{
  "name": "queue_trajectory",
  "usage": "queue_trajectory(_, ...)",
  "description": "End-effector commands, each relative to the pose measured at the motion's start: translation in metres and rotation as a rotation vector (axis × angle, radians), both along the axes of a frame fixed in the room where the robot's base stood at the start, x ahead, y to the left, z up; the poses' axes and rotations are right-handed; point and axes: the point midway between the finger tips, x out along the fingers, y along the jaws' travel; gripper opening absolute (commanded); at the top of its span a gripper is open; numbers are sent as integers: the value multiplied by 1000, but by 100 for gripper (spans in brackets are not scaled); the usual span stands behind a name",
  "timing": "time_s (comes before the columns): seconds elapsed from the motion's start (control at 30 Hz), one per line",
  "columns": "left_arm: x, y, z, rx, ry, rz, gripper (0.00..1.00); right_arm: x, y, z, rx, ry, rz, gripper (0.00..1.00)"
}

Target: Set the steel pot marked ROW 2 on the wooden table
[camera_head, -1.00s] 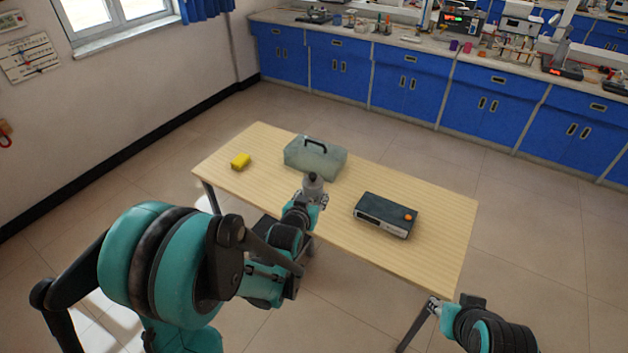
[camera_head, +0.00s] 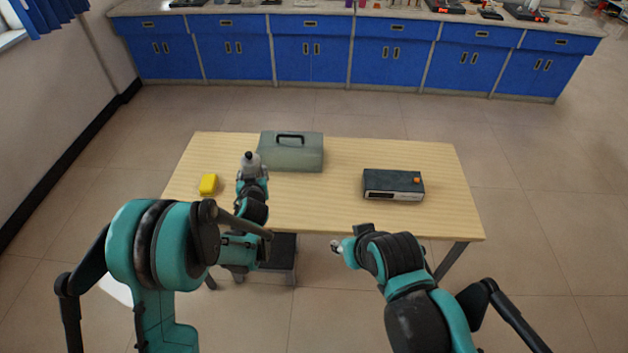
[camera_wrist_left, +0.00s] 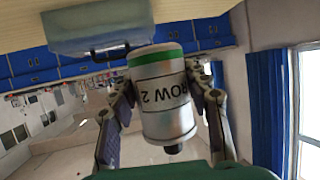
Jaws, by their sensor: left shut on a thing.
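The steel pot (camera_head: 250,160), a silvery cylinder with a dark knob, is in my left gripper (camera_head: 252,173). In the left wrist view the pot (camera_wrist_left: 163,100) shows a green band and the marking ROW 2 upside down, with a finger on each side of it. In the head view the pot appears in front of the wooden table's (camera_head: 330,205) left part; whether it touches the top cannot be told. My right gripper (camera_head: 340,246) is at the table's front edge, apart from the pot; its fingers are too small to read.
A grey-green case with a black handle (camera_head: 290,152) stands on the table just right of the pot. A yellow block (camera_head: 208,184) lies to its left. A dark box device (camera_head: 393,185) sits at the right. Bare tabletop lies between case and device.

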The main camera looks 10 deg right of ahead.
Motion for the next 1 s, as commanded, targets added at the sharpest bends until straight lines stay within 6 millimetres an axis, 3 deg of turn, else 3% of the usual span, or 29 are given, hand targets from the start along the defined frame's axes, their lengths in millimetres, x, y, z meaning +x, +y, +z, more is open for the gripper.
queue_trajectory(0.03,7,-31,-16,4,0,-12,7,0,0,-8,0,0,0,40)
queue_trajectory(0.2,20,-97,-40,0,-1,-7,7,0,0,-17,0,0,0,40)
queue_trajectory(0.37,23,-123,-50,0,0,-1,7,0,0,-21,0,0,0,40)
queue_trajectory(0.47,25,-116,-59,-2,0,3,7,0,0,-26,0,0,0,40)
queue_trajectory(0.8,37,-39,-107,-3,0,4,7,0,0,-55,0,0,0,40)
queue_trajectory(1.0,40,-15,-119,-1,0,1,7,0,0,-63,0,0,0,40)
